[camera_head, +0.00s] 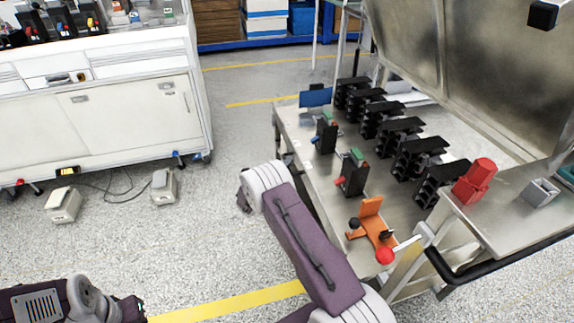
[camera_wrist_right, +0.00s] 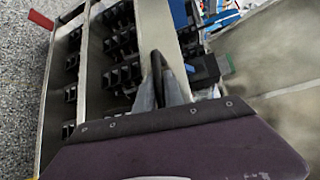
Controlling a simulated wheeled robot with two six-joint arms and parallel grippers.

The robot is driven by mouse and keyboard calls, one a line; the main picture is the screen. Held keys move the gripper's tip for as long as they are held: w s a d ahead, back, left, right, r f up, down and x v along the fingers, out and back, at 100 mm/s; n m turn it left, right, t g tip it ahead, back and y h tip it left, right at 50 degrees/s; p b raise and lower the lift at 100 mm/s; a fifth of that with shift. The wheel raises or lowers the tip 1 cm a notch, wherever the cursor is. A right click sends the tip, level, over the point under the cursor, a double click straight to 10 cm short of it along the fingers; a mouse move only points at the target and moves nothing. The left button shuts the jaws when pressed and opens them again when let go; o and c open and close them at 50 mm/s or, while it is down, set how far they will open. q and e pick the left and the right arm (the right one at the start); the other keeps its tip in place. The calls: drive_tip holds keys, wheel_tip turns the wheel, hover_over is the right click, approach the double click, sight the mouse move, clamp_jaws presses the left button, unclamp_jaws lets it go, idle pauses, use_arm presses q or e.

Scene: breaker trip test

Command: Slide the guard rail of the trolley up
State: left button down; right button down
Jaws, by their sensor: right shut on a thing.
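The trolley (camera_head: 300,150) is a metal bench on the right in the head view, carrying black breaker units. My right arm (camera_head: 310,245) comes up from the bottom along its near left side; its link hides much of the gripper in the head view. In the right wrist view my right gripper (camera_wrist_right: 165,75) has its fingers close together, shut on a part of the trolley that I take as the guard rail. The fingers mostly hide the gripped part. My left arm (camera_head: 85,297) shows at the bottom left; its fingers are not visible.
An orange fixture (camera_head: 370,225), a red knob (camera_head: 385,256) and a red block (camera_head: 474,182) are at the trolley's near end. A large metal panel (camera_head: 480,60) stands tilted behind. A white cabinet (camera_head: 110,115) is at the left.

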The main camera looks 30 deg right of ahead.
drive_tip(key=c, duration=1.5)
unclamp_jaws()
drive_tip(key=shift+r, duration=0.3)
drive_tip(key=shift+o, duration=0.2)
drive_tip(key=shift+a, duration=0.1)
drive_tip(key=p+v, duration=0.3)
drive_tip(key=v, duration=0.6)
drive_tip(key=shift+f, duration=0.15)
